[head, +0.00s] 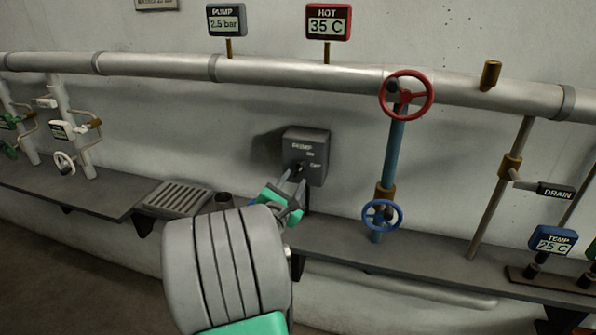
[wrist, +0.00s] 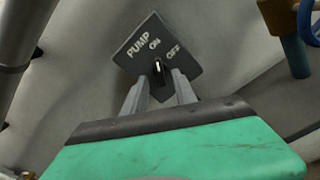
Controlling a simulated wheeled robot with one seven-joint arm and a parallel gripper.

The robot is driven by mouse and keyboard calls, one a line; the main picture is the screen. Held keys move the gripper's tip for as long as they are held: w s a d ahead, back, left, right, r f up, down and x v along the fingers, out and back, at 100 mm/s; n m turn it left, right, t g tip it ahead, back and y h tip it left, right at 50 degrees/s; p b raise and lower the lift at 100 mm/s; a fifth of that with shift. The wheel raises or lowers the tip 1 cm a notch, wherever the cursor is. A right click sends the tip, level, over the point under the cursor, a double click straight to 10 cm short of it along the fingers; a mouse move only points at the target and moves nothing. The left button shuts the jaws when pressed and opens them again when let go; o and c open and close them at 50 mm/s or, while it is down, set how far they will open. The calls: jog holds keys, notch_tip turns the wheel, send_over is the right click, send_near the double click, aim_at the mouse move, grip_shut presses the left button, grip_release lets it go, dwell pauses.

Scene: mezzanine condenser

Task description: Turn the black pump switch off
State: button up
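The pump switch is a dark grey box (head: 318,150) on the wall, with PUMP, ON and OFF lettering. It also shows in the wrist view (wrist: 187,66). Its black knob (wrist: 158,69) bears a white mark pointing up in the wrist view, roughly toward the ON label. My gripper (head: 292,178) is at the lower front of the box. In the wrist view my gripper (wrist: 159,77) has its two fingers apart, one on each side of the knob. I cannot tell whether either finger touches it. In the head view the fingers partly hide the knob.
A red handwheel (head: 407,95) and a blue handwheel (head: 382,216) are on a blue pipe right of the switch. A long grey pipe (head: 160,65) runs above. A ledge (head: 345,252) with a grate (head: 175,198) lies below. The wall left of the switch is clear.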

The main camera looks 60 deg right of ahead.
aim_at(299, 172)
jog(key=d, duration=0.3)
jog(key=w+d, duration=0.1)
jog(key=d, duration=0.1)
jog(key=shift+d+p, duration=0.1)
jog(key=shift+p, duration=0.25)
jog(key=shift+c, duration=0.2)
grip_shut()
